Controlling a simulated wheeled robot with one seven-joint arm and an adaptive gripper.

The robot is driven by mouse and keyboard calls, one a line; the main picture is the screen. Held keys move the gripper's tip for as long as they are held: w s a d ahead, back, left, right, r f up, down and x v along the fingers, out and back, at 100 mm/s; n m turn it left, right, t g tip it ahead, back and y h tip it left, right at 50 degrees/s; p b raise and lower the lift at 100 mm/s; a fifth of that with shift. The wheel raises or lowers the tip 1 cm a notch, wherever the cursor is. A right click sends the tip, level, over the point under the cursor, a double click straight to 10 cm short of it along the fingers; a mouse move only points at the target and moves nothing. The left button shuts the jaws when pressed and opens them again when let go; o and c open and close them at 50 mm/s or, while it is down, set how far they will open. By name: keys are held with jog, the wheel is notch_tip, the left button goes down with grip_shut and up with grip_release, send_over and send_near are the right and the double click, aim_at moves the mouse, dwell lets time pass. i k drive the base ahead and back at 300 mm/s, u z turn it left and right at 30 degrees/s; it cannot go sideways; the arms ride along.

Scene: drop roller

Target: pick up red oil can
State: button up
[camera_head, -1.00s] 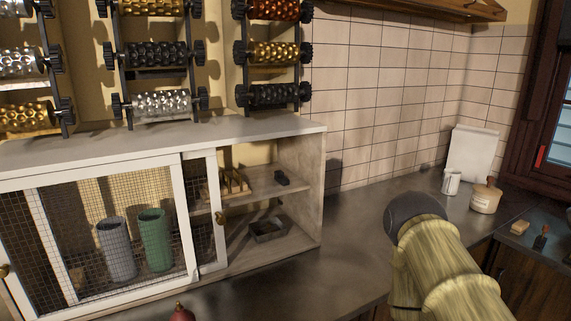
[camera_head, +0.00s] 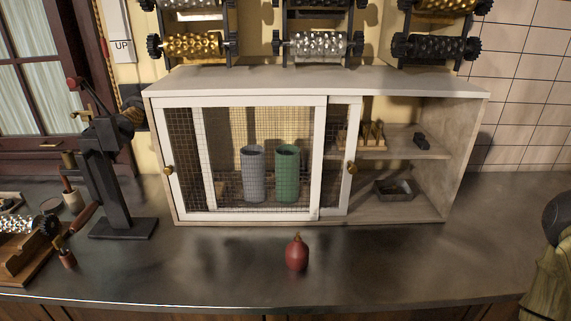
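The red oil can (camera_head: 297,254) stands upright on the dark countertop (camera_head: 375,270), in front of the white cabinet and near the middle of the picture. It is small and rounded, with a narrow brassy top. Nothing touches it. My gripper is not in the picture.
Behind the can stands a mesh-door cabinet (camera_head: 325,160) holding a grey and a green cylinder (camera_head: 287,172). A black press-like tool (camera_head: 112,180) stands left. Rollers hang above. The counter around the can is clear.

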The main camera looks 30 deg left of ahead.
aim_at(297, 252)
jog(key=k, duration=0.35)
jog(key=z, duration=0.45)
jog(key=i, duration=0.55)
jog(key=u, duration=1.4)
